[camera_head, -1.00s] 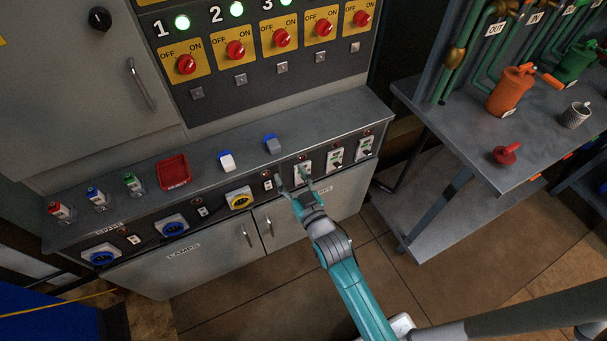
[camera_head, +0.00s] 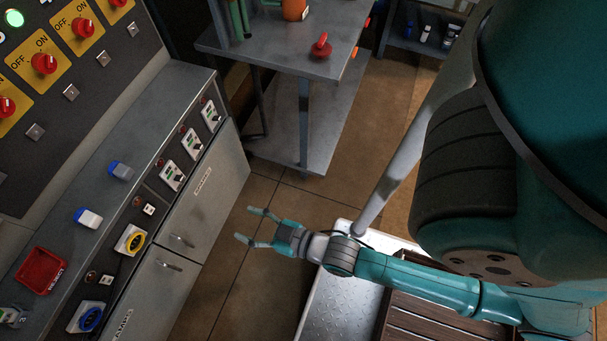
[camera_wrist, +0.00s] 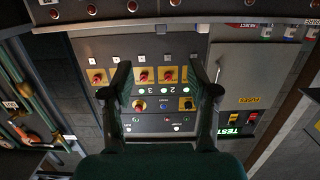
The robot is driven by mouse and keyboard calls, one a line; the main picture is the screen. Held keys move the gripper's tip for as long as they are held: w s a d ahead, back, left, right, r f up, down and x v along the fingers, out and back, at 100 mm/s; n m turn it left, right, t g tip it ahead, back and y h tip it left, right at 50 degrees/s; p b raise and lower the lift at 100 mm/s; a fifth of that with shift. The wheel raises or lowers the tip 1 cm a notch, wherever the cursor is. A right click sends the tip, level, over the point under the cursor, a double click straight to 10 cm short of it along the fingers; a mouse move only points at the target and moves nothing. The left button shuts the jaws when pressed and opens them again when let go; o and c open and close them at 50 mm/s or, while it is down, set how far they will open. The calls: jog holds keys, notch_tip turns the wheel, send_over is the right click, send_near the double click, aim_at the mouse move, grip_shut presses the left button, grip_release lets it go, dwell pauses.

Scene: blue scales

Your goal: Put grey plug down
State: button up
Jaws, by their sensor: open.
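The grey plug (camera_head: 122,170), with a blue end, lies on the grey ledge (camera_head: 165,110) of the cabinet. A white plug (camera_head: 88,218) with a blue end lies nearer on the same ledge. My gripper (camera_head: 245,225) is open and empty, out over the floor to the right of the cabinet front, clear of both plugs. In the wrist view its two fingers (camera_wrist: 158,82) are spread apart, with the switch panel upside down beyond them. No plug is between them.
Sockets line the cabinet front, including a yellow-ringed one (camera_head: 131,240) and a blue one (camera_head: 86,317). A workbench (camera_head: 285,55) with a red part stands at the back. Brown floor lies between cabinet and gripper.

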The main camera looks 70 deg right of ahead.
jog(key=s+r, duration=0.4)
jog(key=s, duration=0.4)
jog(key=s+r+g, duration=0.1)
jog(key=s+r, duration=0.3)
jog(key=s, duration=0.4)
jog(key=shift+s+r+g, duration=0.25)
jog(key=shift+s+g, duration=0.05)
jog(key=shift+s, duration=0.05)
dwell(0.9)
